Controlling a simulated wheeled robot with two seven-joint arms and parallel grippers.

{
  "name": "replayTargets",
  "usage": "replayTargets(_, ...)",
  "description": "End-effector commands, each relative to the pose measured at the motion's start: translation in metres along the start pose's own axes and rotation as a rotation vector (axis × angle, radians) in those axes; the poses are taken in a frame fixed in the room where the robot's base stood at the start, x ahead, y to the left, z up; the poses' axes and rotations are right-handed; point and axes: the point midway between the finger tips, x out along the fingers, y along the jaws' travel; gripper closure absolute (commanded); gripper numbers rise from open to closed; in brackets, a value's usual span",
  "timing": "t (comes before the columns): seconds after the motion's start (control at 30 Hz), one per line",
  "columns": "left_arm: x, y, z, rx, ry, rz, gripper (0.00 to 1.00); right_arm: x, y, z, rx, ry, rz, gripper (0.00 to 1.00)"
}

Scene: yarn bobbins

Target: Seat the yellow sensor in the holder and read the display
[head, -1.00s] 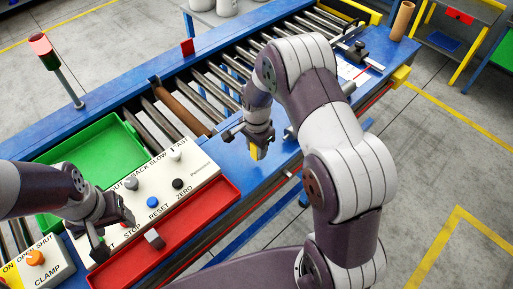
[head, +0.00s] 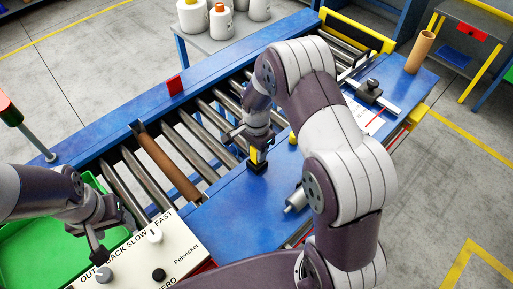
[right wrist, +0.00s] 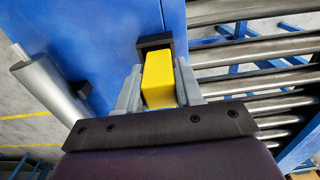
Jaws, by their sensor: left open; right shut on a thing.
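My right gripper (head: 256,150) is shut on the yellow sensor (right wrist: 158,78), which also shows in the head view (head: 254,156). The sensor is upright, with its lower end at a small black holder (head: 257,168) on the blue top. In the right wrist view the black holder (right wrist: 154,41) borders the sensor's far end; I cannot tell whether it is fully seated. My left gripper (head: 96,248) is open and empty, above the green tray's edge and the white control panel (head: 140,250). I see no readable display.
A grey cylinder (head: 297,198) lies on the blue top (head: 235,215), right of the holder. Conveyor rollers with a brown tube (head: 168,168) run behind. A green tray (head: 40,245) is at left. A sliding fixture (head: 369,91) and a cardboard tube (head: 420,52) stand at far right.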

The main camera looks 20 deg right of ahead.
Motion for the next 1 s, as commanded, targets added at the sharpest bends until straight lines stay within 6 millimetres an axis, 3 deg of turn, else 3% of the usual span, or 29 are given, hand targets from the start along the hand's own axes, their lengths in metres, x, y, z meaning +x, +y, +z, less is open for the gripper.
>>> replayTargets(0.2,-0.004,0.0,0.0,0.0,0.0,0.0,0.38,-0.004,0.0,0.0,-0.002,0.003,0.001,1.0)
replayTargets(0.63,0.014,0.0,0.002,0.0,0.0,0.0,0.38,0.022,0.0,0.0,-0.002,0.003,0.002,1.0)
replayTargets(0.97,0.015,0.0,0.002,0.0,0.0,0.0,0.38,0.024,0.0,0.0,-0.002,0.003,0.002,1.0)
replayTargets(1.0,0.015,0.0,0.002,0.0,0.0,0.0,0.38,0.024,0.0,0.0,-0.002,0.003,0.002,0.61)
